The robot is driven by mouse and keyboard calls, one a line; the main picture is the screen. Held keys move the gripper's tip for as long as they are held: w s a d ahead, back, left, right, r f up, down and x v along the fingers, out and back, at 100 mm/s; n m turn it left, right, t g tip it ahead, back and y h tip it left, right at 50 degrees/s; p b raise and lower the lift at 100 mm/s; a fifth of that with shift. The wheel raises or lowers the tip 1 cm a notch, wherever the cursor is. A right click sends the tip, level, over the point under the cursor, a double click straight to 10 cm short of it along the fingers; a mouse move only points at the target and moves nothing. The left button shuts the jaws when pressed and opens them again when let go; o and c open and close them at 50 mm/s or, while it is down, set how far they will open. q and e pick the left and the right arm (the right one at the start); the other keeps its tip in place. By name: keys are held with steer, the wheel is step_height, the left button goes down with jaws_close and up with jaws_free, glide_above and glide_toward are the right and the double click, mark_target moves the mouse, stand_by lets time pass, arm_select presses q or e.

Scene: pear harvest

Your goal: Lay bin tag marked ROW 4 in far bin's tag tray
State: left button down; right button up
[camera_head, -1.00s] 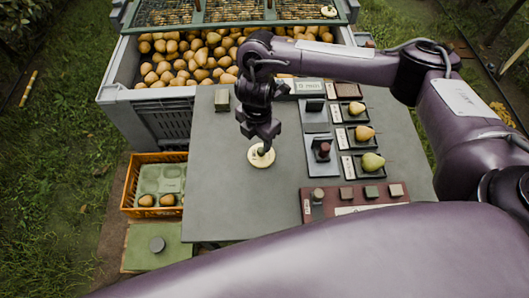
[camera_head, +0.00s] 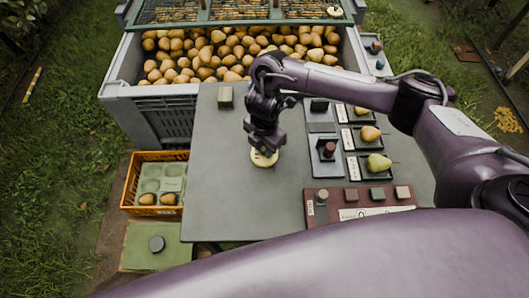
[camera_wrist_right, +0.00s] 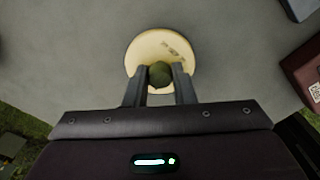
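A round cream tag (camera_head: 257,161) with a dark green knob is at the middle of the grey table. In the right wrist view the tag (camera_wrist_right: 140,55) carries dark marks too small to read. My right gripper (camera_wrist_right: 160,78) comes down over it, its two fingers close against either side of the knob; it also shows in the head view (camera_head: 265,147). I cannot tell whether the tag is lifted off the table. Another round cream disc (camera_head: 334,11) lies on the green-framed top at the back. No tag tray can be made out clearly. My left gripper is not in view.
A grey bin (camera_head: 117,88) full of pears stands behind the table (camera_head: 220,200). Black trays with pears (camera_head: 378,162), grey stands and a brown board (camera_head: 340,212) with blocks fill the right side. An orange crate (camera_head: 128,195) stands left. The table's left part is mostly clear.

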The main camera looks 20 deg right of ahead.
jaws_close()
